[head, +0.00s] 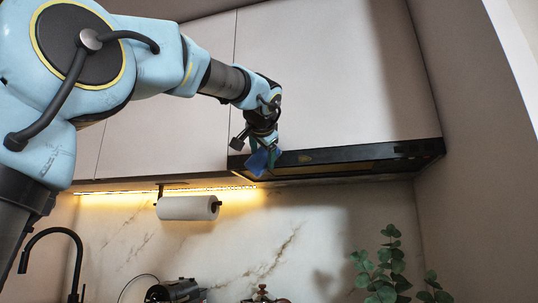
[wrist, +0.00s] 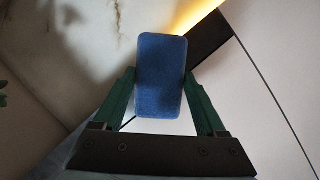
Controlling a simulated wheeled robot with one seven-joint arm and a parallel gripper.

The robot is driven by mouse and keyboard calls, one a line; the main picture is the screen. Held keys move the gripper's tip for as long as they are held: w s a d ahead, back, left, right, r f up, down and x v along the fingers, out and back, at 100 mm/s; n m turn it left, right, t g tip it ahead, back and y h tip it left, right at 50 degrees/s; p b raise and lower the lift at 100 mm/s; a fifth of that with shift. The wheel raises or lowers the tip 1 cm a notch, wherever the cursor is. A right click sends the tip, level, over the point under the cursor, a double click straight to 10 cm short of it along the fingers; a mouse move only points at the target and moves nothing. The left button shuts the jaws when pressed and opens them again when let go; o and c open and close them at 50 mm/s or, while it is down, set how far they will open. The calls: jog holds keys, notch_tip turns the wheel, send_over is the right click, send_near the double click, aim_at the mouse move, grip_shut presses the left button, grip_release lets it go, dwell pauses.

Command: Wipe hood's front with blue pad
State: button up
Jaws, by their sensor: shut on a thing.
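The blue pad (wrist: 160,78) is held between the two green fingers of my gripper (wrist: 159,92) in the wrist view. In the head view the pad (head: 258,162) hangs tilted below my gripper (head: 264,146), at the left end of the hood. The hood's black front (head: 345,156) runs under the pale upper cabinets to the right wall. The pad overlaps the hood's left end in the picture; I cannot tell whether it touches. In the wrist view a dark end of the hood (wrist: 208,38) shows behind the pad.
A paper towel roll (head: 187,208) hangs under the cabinet (head: 165,120), left of the hood, beside a lit strip. A black faucet (head: 62,250), a pot (head: 176,291) and a leafy plant (head: 388,272) stand lower down. The space before the hood's right part is clear.

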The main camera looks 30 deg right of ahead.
jog(key=shift+w+a+f, duration=0.1)
jog(key=shift+f, duration=0.05)
jog(key=shift+s+a+b, duration=0.2)
jog(key=shift+b, duration=0.15)
jog(key=shift+s+a+b, duration=0.95)
jog(key=shift+s+a, duration=0.75)
jog(key=shift+s, duration=0.25)
jog(key=shift+s+a, duration=0.1)
jog(key=shift+s+a+b, duration=0.55)
jog(key=shift+s+a, duration=0.4)
jog(key=shift+s, duration=0.05)
jog(key=shift+w+d+p, duration=1.25)
jog(key=shift+w+d, duration=1.1)
jog(key=shift+w, duration=0.15)
jog(key=shift+w+d+p, duration=0.45)
jog(key=shift+w+d, duration=0.2)
jog(key=shift+w, duration=0.05)
